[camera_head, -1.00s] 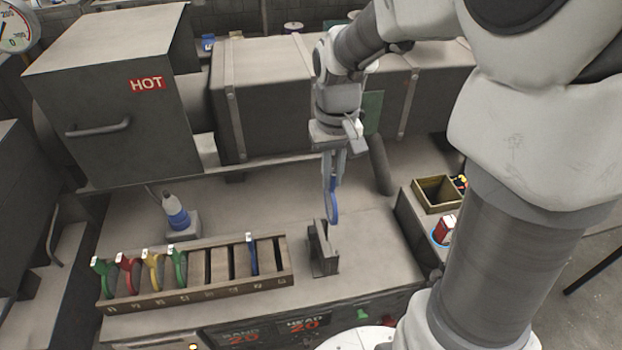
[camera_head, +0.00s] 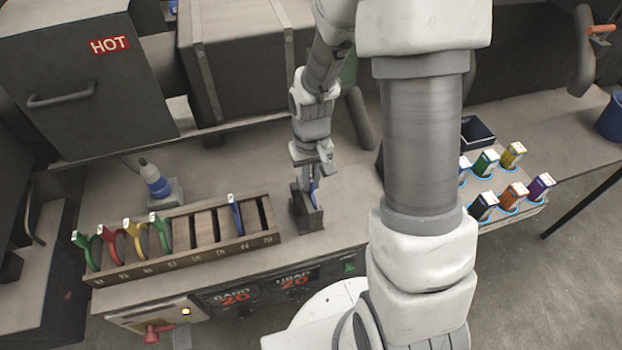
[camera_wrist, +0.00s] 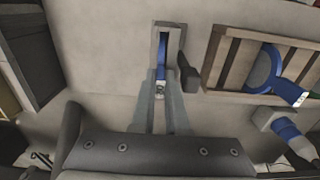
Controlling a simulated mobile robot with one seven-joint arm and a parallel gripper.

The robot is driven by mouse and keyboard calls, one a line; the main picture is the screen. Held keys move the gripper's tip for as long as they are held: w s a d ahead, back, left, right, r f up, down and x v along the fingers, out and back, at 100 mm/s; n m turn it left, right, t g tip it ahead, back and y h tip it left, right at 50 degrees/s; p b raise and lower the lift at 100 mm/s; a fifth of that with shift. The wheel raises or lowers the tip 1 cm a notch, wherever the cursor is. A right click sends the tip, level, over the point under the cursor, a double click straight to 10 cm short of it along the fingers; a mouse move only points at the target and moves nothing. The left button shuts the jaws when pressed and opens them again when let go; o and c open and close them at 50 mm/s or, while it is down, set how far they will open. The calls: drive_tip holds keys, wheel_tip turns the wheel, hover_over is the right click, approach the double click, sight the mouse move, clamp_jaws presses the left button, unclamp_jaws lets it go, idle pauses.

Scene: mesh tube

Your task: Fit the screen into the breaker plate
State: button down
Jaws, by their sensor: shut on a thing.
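The held screen (camera_head: 315,190) is blue and round-edged, with a pale tab (camera_wrist: 160,88) between my fingers. My gripper (camera_head: 314,176) is shut on it and sits directly above the grey breaker plate stand (camera_head: 306,212), right of the rack. In the wrist view my gripper (camera_wrist: 160,97) points into the narrow upright slot of the stand (camera_wrist: 178,42). The lower part of the screen is inside that slot. How deep it sits is hidden by the stand's walls.
A wooden slotted rack (camera_head: 180,262) holds green, red and yellow screens and another blue screen (camera_head: 236,213). The HOT box (camera_head: 90,80) is at the back left. A side tray of several coloured boxes (camera_head: 515,195) stands right.

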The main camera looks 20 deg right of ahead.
drive_tip(key=shift+f, duration=0.15)
drive_tip(key=c, duration=1.2)
unclamp_jaws()
wheel_tip(320, 180, up, 13)
drive_tip(key=s+r+t, duration=0.2)
drive_tip(key=s+r, duration=0.2)
drive_tip(key=s+r+t, duration=0.1)
drive_tip(key=s+r, duration=0.4)
drive_tip(key=s+r+t, duration=0.2)
drive_tip(key=s+r, duration=0.2)
drive_tip(key=shift+s+r+t+p, duration=0.3)
drive_tip(key=shift+s+r+p, duration=0.05)
drive_tip(key=shift+s, duration=0.05)
